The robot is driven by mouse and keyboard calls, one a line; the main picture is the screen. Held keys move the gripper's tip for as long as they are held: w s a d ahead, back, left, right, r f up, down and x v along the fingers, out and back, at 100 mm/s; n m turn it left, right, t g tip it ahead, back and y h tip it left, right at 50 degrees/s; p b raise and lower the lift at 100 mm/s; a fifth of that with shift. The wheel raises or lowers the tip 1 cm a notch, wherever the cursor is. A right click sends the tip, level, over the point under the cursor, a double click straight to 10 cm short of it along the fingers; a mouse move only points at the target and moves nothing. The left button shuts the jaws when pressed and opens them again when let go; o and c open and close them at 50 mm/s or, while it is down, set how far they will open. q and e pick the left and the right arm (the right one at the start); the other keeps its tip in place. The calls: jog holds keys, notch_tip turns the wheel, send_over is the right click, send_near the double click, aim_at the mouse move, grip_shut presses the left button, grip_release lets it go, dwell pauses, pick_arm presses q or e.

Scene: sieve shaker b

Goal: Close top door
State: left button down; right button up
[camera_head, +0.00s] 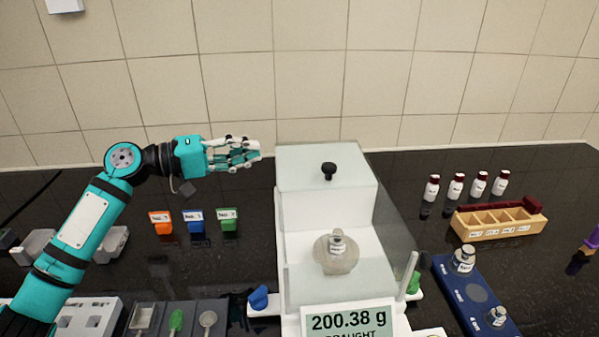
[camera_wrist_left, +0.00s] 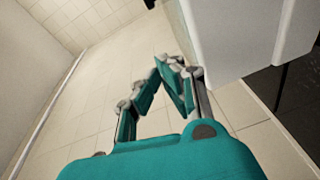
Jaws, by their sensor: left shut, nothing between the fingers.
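The balance (camera_head: 292,318) stands in the middle, with a clear draught shield and a display reading 200.38 g. Its top door (camera_head: 350,153) is a pale pane with a black knob (camera_head: 328,171); I cannot tell from here whether it is fully closed. A metal weight (camera_head: 337,240) stands on the round pan inside. My left gripper (camera_head: 256,153) is shut and empty, just left of the shield's upper back corner; contact cannot be told. Its fingers (camera_wrist_left: 170,65) show in the left wrist view beside a white housing (camera_wrist_left: 245,35). My right gripper is out of view.
Orange, blue and green labelled holders (camera_head: 195,221) stand left of the balance. At right are several capped bottles (camera_head: 456,187), a wooden rack (camera_head: 498,228) and a blue tray (camera_head: 455,283) with weights. A tiled wall is behind. Dark counter is clear behind the holders.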

aim_at(307, 170)
pick_arm(q)
jog(key=p+x, duration=0.3)
jog(key=x, duration=0.7)
jog(key=shift+d+r, duration=0.25)
jog(key=shift+s+d+f+p, duration=0.2)
jog(key=shift+s+d+p, duration=0.1)
jog(key=shift+s+p, duration=0.2)
jog(key=shift+s+d+f+p, duration=0.15)
jog(key=shift+s+d+p, duration=0.2)
jog(key=shift+s, duration=0.2)
jog(key=shift+s+d+f, duration=0.1)
jog(key=shift+s+d, duration=0.1)
jog(key=shift+s, duration=0.35)
jog(key=shift+d+f, duration=0.1)
